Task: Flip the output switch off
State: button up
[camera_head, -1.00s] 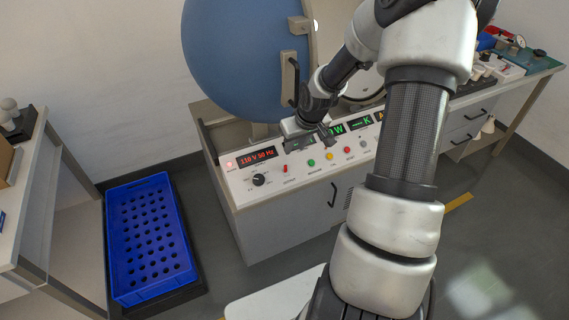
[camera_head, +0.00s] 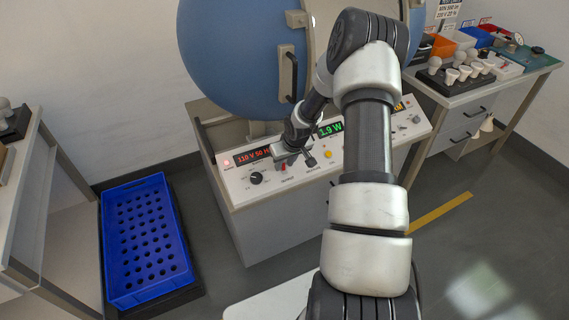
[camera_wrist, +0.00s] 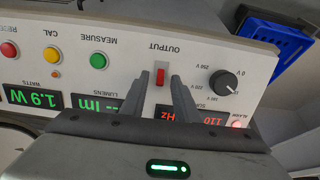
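The red output switch (camera_wrist: 160,77) sits on the white control panel (camera_wrist: 210,52) under the OUTPUT label, which appears upside down in the wrist view. It also shows as a small red spot beside my gripper in the head view (camera_head: 284,167). My gripper (camera_wrist: 157,86) is open, with one finger on either side of the switch in the picture. I cannot tell whether the fingers touch it. In the head view my gripper (camera_head: 293,160) is low over the panel's left part. The red display (camera_head: 252,156) is lit, reading 110 V 50 Hz.
A black rotary knob (camera_wrist: 223,82) is right of the switch in the wrist view; a green button (camera_wrist: 98,61) is left. The blue sphere (camera_head: 240,60) with its handle rises behind the panel. A blue crate (camera_head: 112,270) stands on the floor at left.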

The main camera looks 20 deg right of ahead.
aim_at(284, 169)
grip_shut()
jog(key=shift+s+f, duration=0.1)
jog(key=t+b, duration=0.1)
jog(key=b, duration=0.2)
jog(key=s+f+t+b, duration=0.1)
jog(key=t+b, duration=0.1)
jog(key=b, duration=0.1)
jog(key=shift+s, duration=0.15)
jog(key=t+b, duration=0.1)
jog(key=b, duration=0.2)
jog(key=s+f+t+b, duration=0.1)
jog(key=t+b, duration=0.1)
jog(key=b, duration=0.1)
jog(key=shift+s+f+t+b, duration=0.1)
jog(key=shift+t+b, duration=0.2)
jog(key=shift+b, duration=0.1)
jog(key=t+b, duration=0.2)
jog(key=shift+s+b, duration=0.3)
jog(key=shift+s, duration=0.05)
jog(key=shift+s+f+t, duration=0.1)
jog(key=shift+f+t, duration=0.05)
jog(key=shift+t, duration=0.65)
jog(key=shift+s+f+t, duration=0.1)
jog(key=shift+t, duration=0.7)
